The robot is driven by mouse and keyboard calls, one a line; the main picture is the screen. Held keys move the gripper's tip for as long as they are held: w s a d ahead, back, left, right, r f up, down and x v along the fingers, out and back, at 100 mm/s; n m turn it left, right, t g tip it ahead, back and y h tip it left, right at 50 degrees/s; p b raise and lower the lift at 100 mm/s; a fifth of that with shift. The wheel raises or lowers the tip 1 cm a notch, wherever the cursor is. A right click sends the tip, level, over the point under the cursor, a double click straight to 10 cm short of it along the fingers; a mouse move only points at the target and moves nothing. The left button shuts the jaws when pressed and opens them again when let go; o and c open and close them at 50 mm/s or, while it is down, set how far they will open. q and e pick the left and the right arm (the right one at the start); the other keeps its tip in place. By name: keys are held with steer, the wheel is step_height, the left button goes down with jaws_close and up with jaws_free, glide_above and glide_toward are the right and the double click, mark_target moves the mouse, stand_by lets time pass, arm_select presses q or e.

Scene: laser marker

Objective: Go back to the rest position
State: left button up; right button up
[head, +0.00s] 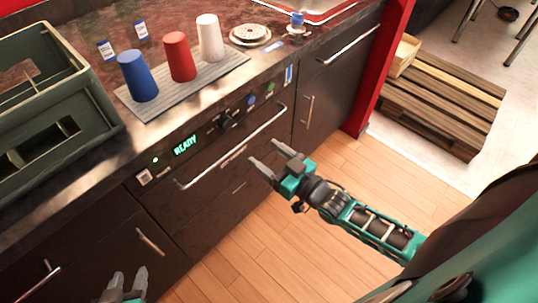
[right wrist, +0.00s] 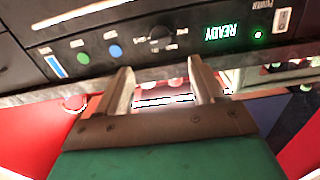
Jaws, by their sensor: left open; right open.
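My right gripper (head: 268,162) is open and empty in front of the counter's front panel, near the long handle. Its two fingers also show in the right wrist view (right wrist: 163,82), apart with nothing held between them. My left gripper (head: 129,279) is at the bottom left of the head view, open and empty in front of the dark cabinet doors. Only its fingers and a bit of its teal body show.
Blue (head: 137,76), red (head: 179,57) and white (head: 210,38) cups stand upside down on a grey ribbed mat (head: 160,103). A green crate (head: 92,107) is at left. The display (head: 185,145) reads READY. A long handle (head: 230,148) juts out. A wooden pallet (head: 440,95) lies on the floor.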

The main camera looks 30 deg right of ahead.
stand_by(0.4)
steer(key=s+a+f+g+h, duration=0.1)
steer(key=s+f+g+h, duration=0.1)
steer(key=s, duration=0.4)
steer(key=s+a+f+m+g+h, duration=0.1)
steer(key=s+f+g+h, duration=0.1)
steer(key=s+g, duration=0.2)
steer(key=shift+s+a+f, duration=0.2)
steer(key=shift+s+a, duration=0.05)
steer(key=shift+s, duration=0.7)
